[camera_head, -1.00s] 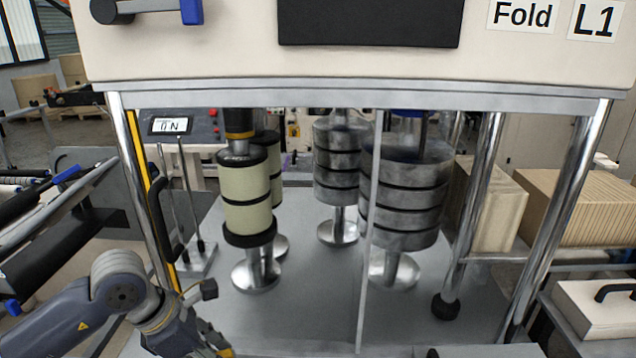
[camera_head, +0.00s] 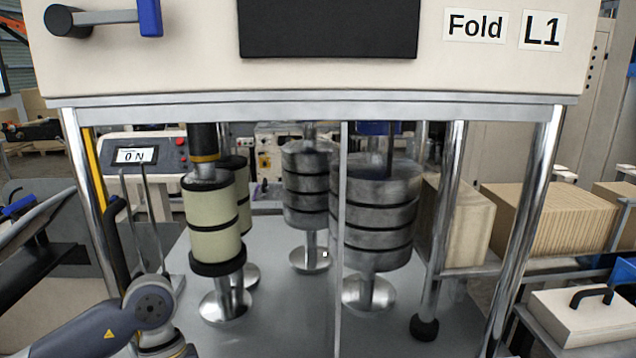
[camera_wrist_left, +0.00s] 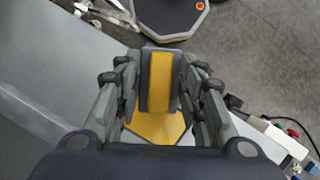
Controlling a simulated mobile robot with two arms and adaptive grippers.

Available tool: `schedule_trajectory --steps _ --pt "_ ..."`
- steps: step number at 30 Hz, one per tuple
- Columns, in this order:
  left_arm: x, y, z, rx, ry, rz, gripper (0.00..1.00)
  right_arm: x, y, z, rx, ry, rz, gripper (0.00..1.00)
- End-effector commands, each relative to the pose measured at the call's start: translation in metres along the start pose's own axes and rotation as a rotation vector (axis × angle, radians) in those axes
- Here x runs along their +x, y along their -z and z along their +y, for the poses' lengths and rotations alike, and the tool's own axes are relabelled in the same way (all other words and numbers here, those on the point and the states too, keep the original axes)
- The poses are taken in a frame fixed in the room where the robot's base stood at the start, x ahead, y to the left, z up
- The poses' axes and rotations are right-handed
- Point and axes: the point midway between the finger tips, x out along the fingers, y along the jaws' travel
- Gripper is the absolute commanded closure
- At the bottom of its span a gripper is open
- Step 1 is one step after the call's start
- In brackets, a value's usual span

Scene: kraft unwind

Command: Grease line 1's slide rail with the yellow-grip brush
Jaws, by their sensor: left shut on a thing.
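In the left wrist view my left gripper (camera_wrist_left: 160,75) is shut on a yellow and dark grey piece (camera_wrist_left: 160,95), which looks like the yellow grip of the brush. A wider yellow part shows below it between the fingers; bristles cannot be made out. The line 1 machine (camera_head: 330,100), marked "Fold" and "L1", fills the head view. Rollers, both pale (camera_head: 212,215) and grey (camera_head: 375,215), stand upright under its beam. I cannot tell which part is the slide rail. In the head view only my left arm shows, at the lower left. My right gripper is not in view.
Chrome posts (camera_head: 525,225) and a thin upright bar (camera_head: 342,230) stand around the rollers. Ribbed cardboard (camera_head: 550,220) and a white case with a black handle (camera_head: 585,315) are at the right. Grey floor (camera_wrist_left: 255,70) shows around the gripper in the wrist view.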

Motion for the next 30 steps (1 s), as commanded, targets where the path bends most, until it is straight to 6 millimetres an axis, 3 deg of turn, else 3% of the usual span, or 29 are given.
schedule_trajectory --steps 6,12,30 --pt "0.004 -0.005 -0.006 0.324 0.134 0.003 0.83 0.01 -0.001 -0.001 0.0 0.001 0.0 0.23" --pt "0.004 -0.008 -0.01 0.481 0.197 0.002 0.83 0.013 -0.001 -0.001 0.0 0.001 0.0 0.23" --pt "0.003 -0.008 -0.011 0.512 0.212 0.004 0.83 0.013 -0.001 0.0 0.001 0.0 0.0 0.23"
